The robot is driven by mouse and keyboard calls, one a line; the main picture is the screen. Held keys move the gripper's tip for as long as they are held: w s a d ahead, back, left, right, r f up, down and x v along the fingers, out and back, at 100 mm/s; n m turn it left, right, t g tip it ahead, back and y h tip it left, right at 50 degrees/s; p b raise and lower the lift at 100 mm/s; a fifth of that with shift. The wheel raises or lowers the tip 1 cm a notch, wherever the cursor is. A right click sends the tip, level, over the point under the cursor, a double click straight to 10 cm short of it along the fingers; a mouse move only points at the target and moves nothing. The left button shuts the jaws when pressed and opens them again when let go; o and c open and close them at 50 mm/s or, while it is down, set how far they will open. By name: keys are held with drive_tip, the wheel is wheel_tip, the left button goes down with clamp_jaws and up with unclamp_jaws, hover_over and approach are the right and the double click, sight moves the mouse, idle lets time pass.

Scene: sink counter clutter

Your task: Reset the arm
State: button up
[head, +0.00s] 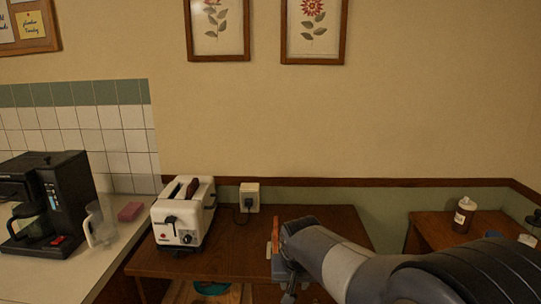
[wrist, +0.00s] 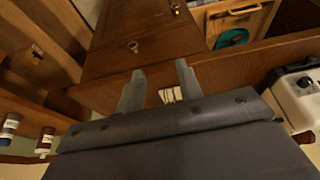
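My gripper (head: 275,238) is in the lower middle of the head view, in front of the wooden table (head: 330,222) and to the right of the toaster. In the wrist view my gripper (wrist: 160,84) shows two grey fingers standing apart, with nothing held between them. A small whitish thing shows low in the gap, in the background; I cannot tell what it is. My arm reaches in from the lower right of the head view and hides part of the table.
A white toaster (head: 184,212) stands on the table, with a wall socket (head: 248,198) behind it.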

drive_tip(key=w+d+f, duration=0.1)
drive_tip(key=d+f, duration=0.5)
drive_tip(key=f, duration=0.3)
drive_tip(key=shift+w+f, duration=0.15)
drive_tip(key=shift+w, duration=0.05)
drive_tip(key=shift+s, duration=0.1)
